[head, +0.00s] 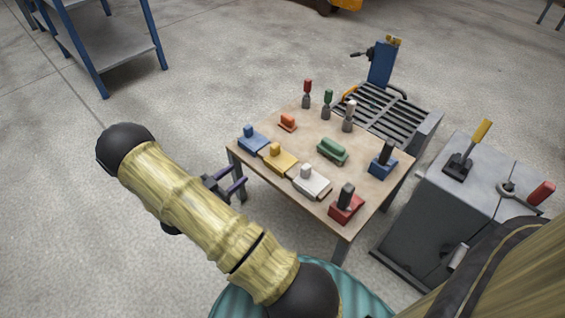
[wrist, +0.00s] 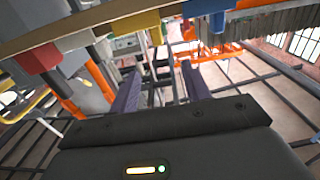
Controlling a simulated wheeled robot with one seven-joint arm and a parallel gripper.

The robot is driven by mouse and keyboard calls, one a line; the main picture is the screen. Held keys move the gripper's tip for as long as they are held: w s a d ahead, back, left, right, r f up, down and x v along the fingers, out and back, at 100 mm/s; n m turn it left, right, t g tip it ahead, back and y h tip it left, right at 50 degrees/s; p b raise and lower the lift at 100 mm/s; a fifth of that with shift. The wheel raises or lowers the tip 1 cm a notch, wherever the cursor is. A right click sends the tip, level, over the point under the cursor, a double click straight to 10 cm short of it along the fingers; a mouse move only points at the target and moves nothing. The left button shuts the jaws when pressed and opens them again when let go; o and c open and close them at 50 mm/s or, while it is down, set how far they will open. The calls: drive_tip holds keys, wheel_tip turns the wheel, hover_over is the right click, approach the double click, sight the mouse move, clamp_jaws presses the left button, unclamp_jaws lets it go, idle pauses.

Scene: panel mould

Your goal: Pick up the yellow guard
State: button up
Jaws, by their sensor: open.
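The yellow guard (head: 281,160) is a block with a raised knob. It sits near the table's left front edge in the head view, between a blue block (head: 254,142) and a white block (head: 311,183). In the wrist view a yellow piece (wrist: 142,22), apparently the same guard, shows at the table edge near the top. My gripper (head: 239,178) is beside and below the table's left edge, apart from the guard. In the wrist view its two purple fingers (wrist: 161,73) are spread with nothing held between them.
The table (head: 308,140) also holds a red block with a black handle (head: 346,205), a green piece (head: 332,151), an orange piece (head: 288,122) and several upright tools. A slatted grey rack (head: 378,112) adjoins behind. A grey cabinet (head: 420,215) stands right.

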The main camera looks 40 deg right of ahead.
drive_tip(key=shift+w+a, duration=0.1)
drive_tip(key=b, duration=0.6)
approach(271, 149)
drive_tip(key=d, duration=0.5)
drive_tip(key=shift+w+d+f, duration=0.3)
drive_tip(key=shift+w+d, duration=0.1)
drive_tip(key=shift+d+r, duration=0.2)
drive_tip(key=shift+d, duration=0.1)
drive_tip(key=shift+d+f+b, duration=0.15)
drive_tip(key=shift+d+b, duration=0.25)
drive_tip(key=shift+b, duration=0.35)
drive_tip(key=d+b, duration=0.3)
drive_tip(key=d, duration=0.1)
drive_tip(key=shift+d, duration=0.1)
drive_tip(key=shift+s+r, duration=0.1)
drive_tip(key=shift+r, duration=0.15)
